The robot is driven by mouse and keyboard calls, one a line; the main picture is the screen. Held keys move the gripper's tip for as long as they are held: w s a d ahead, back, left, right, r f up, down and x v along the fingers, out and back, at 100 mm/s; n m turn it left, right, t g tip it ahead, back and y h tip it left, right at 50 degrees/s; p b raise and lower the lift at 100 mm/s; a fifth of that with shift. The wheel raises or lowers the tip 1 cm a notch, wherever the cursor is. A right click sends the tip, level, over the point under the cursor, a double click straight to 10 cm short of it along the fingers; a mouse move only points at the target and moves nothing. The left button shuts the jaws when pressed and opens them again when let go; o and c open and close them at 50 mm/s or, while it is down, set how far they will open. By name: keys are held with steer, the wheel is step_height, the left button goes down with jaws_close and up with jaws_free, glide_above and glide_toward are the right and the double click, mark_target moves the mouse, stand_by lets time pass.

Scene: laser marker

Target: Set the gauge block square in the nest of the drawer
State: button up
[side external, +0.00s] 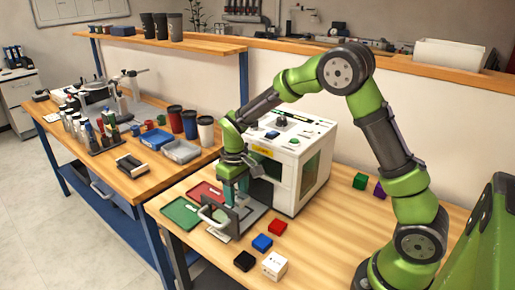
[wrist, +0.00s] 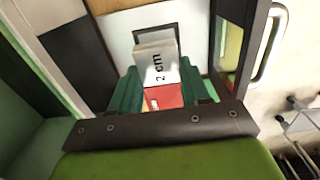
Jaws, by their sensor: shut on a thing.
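The gauge block (wrist: 158,65) shows in the wrist view with a grey end, a white face marked "2 cm" and a red face. My gripper (wrist: 161,88) is shut on it, with a green finger at either side. The block lies over the dark-edged nest (wrist: 172,29) in the pale drawer floor (wrist: 119,43) and covers most of it; I cannot tell whether it touches the bottom. In the side view my gripper (side external: 236,193) points down into the open drawer (side external: 250,214), behind its front plate, and the block is hidden there.
The white laser marker (side external: 302,170) stands right behind the drawer. The drawer's handle (side external: 212,214) sticks out in front. Red (side external: 205,190) and green (side external: 180,213) trays lie to the left. Red (side external: 277,227), blue (side external: 262,243), black (side external: 244,261) and white (side external: 274,265) cubes lie near the front.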

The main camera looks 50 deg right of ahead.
mark_target(236, 195)
steer(key=shift+w+f, duration=0.1)
steer(key=shift+f, duration=1.65)
steer(key=shift+f, duration=0.1)
